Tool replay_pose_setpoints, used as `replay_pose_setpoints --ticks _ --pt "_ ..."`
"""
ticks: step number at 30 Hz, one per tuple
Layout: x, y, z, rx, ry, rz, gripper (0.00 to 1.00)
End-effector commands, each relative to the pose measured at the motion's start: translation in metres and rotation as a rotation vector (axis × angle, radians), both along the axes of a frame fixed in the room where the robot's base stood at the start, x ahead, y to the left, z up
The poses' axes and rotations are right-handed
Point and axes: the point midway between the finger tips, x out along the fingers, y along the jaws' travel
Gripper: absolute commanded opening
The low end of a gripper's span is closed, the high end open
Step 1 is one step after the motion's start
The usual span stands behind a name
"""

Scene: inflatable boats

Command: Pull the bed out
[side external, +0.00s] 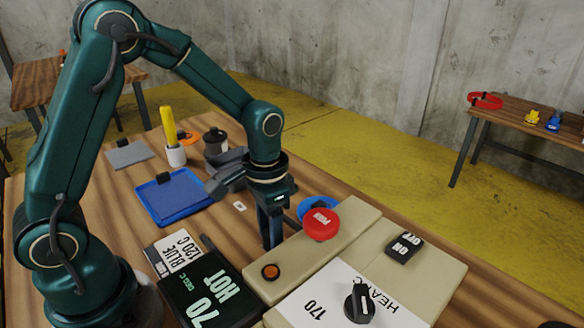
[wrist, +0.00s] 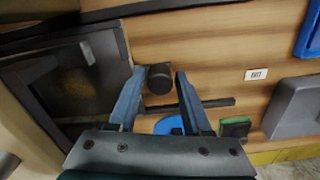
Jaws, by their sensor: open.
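The cream heat press (side external: 330,262) stands at the front right of the table in the side view. In the wrist view its dark-framed opening (wrist: 75,85) is at the left, with a dim brownish surface inside that seems to be the bed. A short black knob (wrist: 159,78) sticks out beside the opening. My gripper (wrist: 155,72) is open, one blue-grey finger on each side of the knob; I cannot tell whether either touches it. In the side view my gripper (side external: 269,240) points down close behind the press, whose body hides the bed and knob.
A black "70 HOT" display (side external: 208,290) stands in front. A blue tray (side external: 160,207) and grey holder (side external: 228,176) lie farther back. Bare wood surrounds the small white tag (side external: 239,206).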

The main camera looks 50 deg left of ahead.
Motion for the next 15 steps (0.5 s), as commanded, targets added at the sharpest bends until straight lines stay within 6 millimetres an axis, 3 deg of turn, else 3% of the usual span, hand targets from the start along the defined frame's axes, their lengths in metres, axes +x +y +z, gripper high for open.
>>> replay_pose_setpoints --ticks 5,9,15 --pt "0.0001 0.0001 0.0001 0.0 -0.001 0.0 0.49" --pt "0.0002 0.0 0.0002 0.0 -0.001 0.0 0.0" --pt "0.0003 -0.0001 0.0005 0.0 -0.001 0.0 0.0"
